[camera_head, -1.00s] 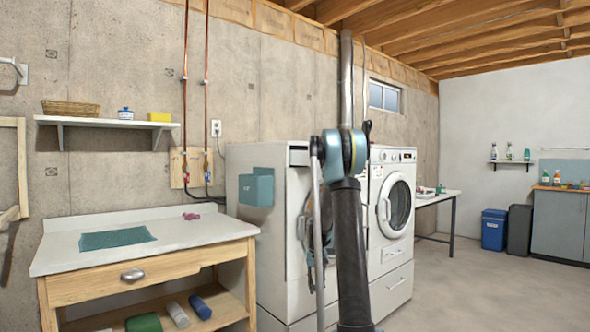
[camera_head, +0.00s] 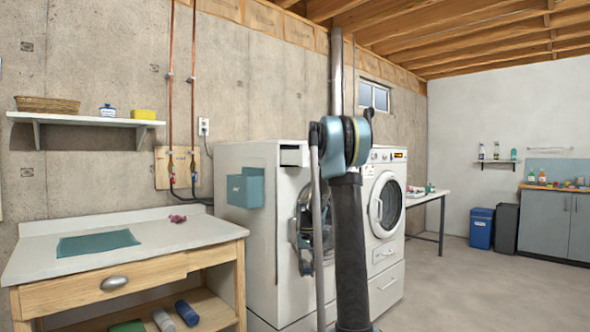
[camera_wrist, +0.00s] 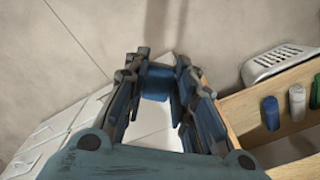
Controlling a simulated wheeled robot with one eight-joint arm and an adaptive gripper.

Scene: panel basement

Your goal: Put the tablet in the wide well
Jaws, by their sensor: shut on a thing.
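In the wrist view my gripper (camera_wrist: 158,88) is shut on a small blue block (camera_wrist: 155,82), which I take to be the tablet. The fingers cover its sides. In the head view my arm stands in front of the white washer (camera_head: 262,260), and the tablet cannot be made out there. A drawer (camera_head: 294,155) juts out at the washer's upper front corner. I cannot see into it, so the wide well is hidden.
A bench (camera_head: 105,260) with a teal mat (camera_head: 97,243) and a pink item (camera_head: 177,218) stands at the left. A teal box (camera_head: 246,188) hangs on the washer's side. A dryer (camera_head: 385,255) stands beyond my arm. Floor at the right is open.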

